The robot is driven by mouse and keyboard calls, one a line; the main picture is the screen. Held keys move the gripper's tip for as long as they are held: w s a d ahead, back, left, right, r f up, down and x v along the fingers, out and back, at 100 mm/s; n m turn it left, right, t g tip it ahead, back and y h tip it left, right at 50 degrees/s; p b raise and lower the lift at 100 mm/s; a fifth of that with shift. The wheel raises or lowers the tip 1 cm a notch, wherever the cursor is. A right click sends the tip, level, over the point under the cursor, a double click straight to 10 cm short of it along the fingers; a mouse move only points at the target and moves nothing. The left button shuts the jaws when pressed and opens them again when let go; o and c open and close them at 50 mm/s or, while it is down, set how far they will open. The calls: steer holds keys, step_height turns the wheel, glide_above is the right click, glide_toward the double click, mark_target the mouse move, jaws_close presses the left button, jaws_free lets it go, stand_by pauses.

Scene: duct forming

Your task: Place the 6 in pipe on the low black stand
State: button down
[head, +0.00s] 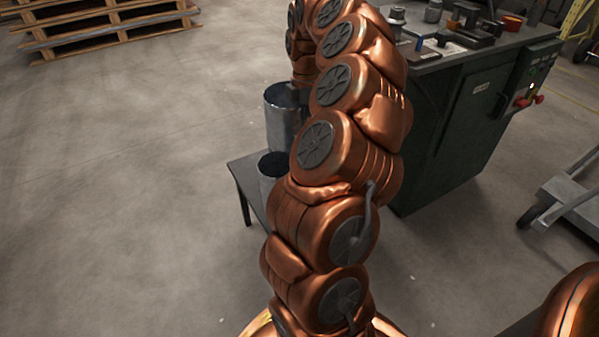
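A low black stand (238,188) shows left of my copper arm, its right part hidden behind the arm. A wider grey metal pipe (280,128) is upright at the stand's far side, its open top facing up. I cannot tell whether it rests on the stand or is held above it. A second, smaller grey pipe (268,180) is upright on the stand, nearer to me and partly covered by the arm. My arm arches over and comes down at the wider pipe's right rim. My gripper (303,97) is mostly hidden there, so its fingers and grip cannot be made out.
A dark green workbench (440,140) with tools and small parts on top stands right of the arm. A grey cart (572,190) is at the right edge. Wooden pallets (100,30) lie at the back left. The floor on the left is clear.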

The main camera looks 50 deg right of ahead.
step_height(320, 180, down, 9)
steer(key=b, duration=0.3)
steer(key=shift+f+b, duration=0.2)
steer(key=shift+b, duration=0.2)
steer(key=shift+f, duration=0.1)
steer(key=c, duration=1.3)
jaws_free()
